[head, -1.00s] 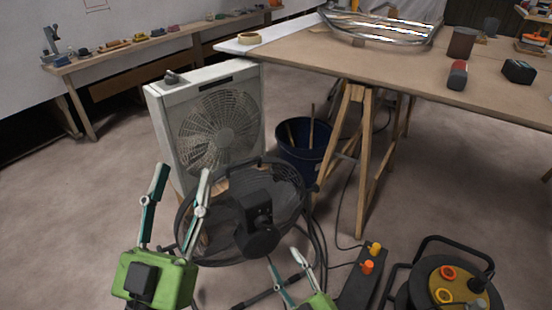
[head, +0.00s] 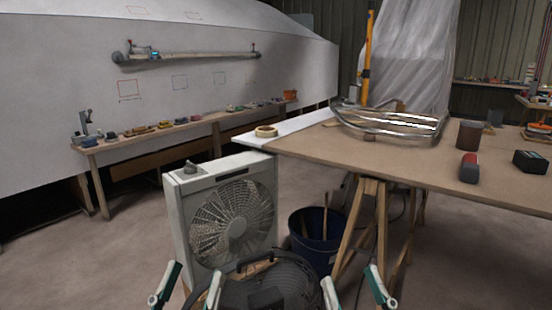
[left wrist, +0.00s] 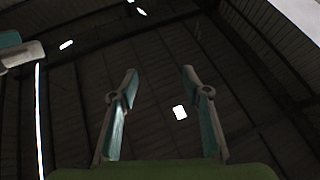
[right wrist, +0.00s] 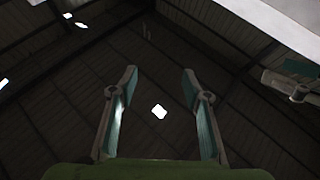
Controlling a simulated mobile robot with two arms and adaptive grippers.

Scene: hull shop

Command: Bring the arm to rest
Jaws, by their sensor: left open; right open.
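My left gripper (head: 190,288) is at the bottom of the head view, in front of the white box fan. Its two fingers stand apart with nothing between them, and the left wrist view shows them open (left wrist: 157,85) against the dark roof. My right gripper (head: 352,290) is to its right at the bottom edge of the head view. It is open and empty, and the right wrist view shows its fingers (right wrist: 157,85) apart, pointing at the roof. The lower parts of both arms are outside the head view.
A white box fan (head: 225,215) and a black round fan (head: 268,285) stand close ahead. A dark blue bucket (head: 316,240) is beside a trestle table (head: 400,165) holding a tape roll (head: 266,131) and metal rails (head: 390,125). A bench (head: 150,140) runs along the hull at left.

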